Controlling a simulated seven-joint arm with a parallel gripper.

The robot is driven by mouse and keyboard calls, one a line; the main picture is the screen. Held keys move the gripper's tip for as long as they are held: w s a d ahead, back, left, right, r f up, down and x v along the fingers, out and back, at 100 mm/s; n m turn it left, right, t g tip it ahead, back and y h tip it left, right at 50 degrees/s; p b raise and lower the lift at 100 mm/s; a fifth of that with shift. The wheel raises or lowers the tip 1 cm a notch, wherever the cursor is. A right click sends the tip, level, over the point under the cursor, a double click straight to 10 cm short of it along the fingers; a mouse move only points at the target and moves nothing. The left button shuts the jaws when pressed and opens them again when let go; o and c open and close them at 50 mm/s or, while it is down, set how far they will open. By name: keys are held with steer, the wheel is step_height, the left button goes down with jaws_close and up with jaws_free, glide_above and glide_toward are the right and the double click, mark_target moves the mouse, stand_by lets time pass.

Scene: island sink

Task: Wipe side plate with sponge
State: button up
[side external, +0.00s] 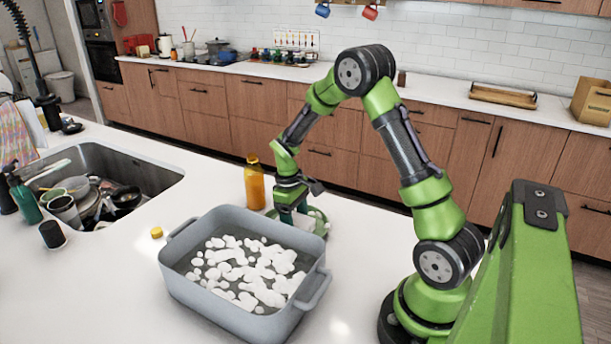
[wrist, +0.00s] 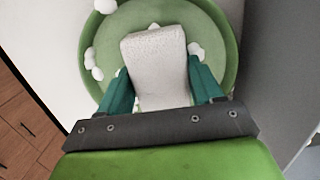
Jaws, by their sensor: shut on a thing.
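My gripper (wrist: 157,90) is shut on a pale, block-shaped sponge (wrist: 155,52), with a green finger on each side of it. The sponge is over the middle of a green side plate (wrist: 228,42) in the wrist view. I cannot tell for sure whether it touches the plate. Small white foam blobs lie on the plate's left part and upper rim. In the side external view my gripper (side external: 292,208) is low over the plate (side external: 318,220) on the white counter, behind the grey tub. The sponge is mostly hidden there.
A grey tub (side external: 230,307) with white foam stands in front of the plate. An orange bottle (side external: 254,187) stands just left of my gripper. A yellow cap (side external: 157,232) lies left of the tub. A sink (side external: 150,175) full of dishes is further left. Counter to the right is clear.

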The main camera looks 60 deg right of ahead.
steer(key=shift+d, duration=3.55)
steer(key=shift+a, duration=5)
steer(key=shift+d, duration=4.75)
steer(key=shift+a, duration=4.7)
step_height(320, 180, up, 10)
steer(key=shift+f, duration=0.15)
